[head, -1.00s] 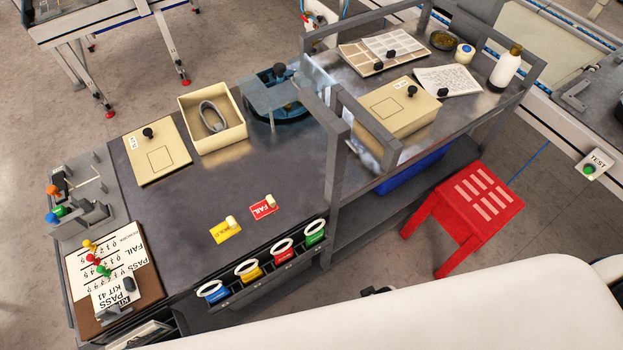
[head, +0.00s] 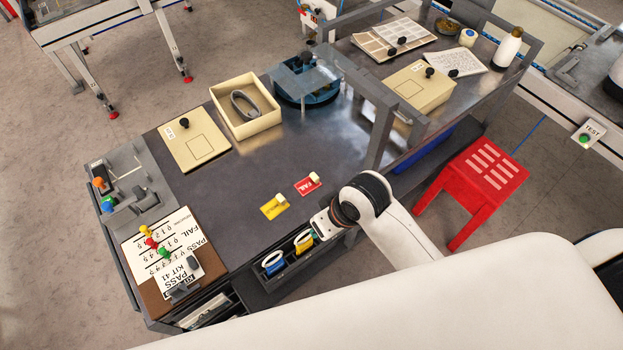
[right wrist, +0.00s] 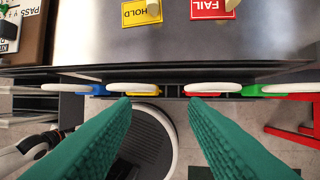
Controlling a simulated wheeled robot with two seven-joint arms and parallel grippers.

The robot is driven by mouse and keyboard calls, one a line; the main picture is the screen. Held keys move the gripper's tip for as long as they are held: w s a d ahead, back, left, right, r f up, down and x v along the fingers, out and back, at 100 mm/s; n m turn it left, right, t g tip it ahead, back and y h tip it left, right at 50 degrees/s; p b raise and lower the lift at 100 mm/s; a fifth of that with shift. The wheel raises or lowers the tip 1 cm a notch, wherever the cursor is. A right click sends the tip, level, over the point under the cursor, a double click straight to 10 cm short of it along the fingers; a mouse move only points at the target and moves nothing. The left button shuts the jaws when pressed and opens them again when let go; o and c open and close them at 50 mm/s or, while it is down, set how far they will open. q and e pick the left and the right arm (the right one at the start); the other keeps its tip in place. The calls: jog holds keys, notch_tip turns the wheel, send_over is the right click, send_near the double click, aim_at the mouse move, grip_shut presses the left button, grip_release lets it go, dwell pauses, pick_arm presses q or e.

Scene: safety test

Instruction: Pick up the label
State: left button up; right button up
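A red FAIL label (head: 307,186) with a pale knob lies flat on the dark bench top. A yellow label (head: 273,207) with a similar knob lies just left of it. In the right wrist view the yellow HOLD label (right wrist: 141,15) and the red FAIL label (right wrist: 208,9) are partly cut off at the top. A white PASS KIT card (head: 178,273) is on the brown board. My right gripper (right wrist: 158,103) is open, with green fingers apart and nothing between them, short of the bench's front edge. It is partly hidden in the head view. My left gripper is not in view.
A grey frame post (head: 381,128) stands close to the right. A cream open box (head: 245,107) and a red stool (head: 472,190) are further off. The bench middle is clear.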

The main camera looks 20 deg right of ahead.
jog(key=w+a+r+n+g, duration=0.1)
jog(key=w+a+r, duration=0.1)
jog(key=w, duration=0.6)
notch_tip(320, 180, up, 4)
jog(key=m+g+h, duration=0.1)
jog(key=g+h, duration=0.1)
jog(key=h, duration=0.1)
send_over(315, 177)
notch_tip(315, 177, down, 12)
jog(key=shift+c, duration=0.3)
grip_shut()
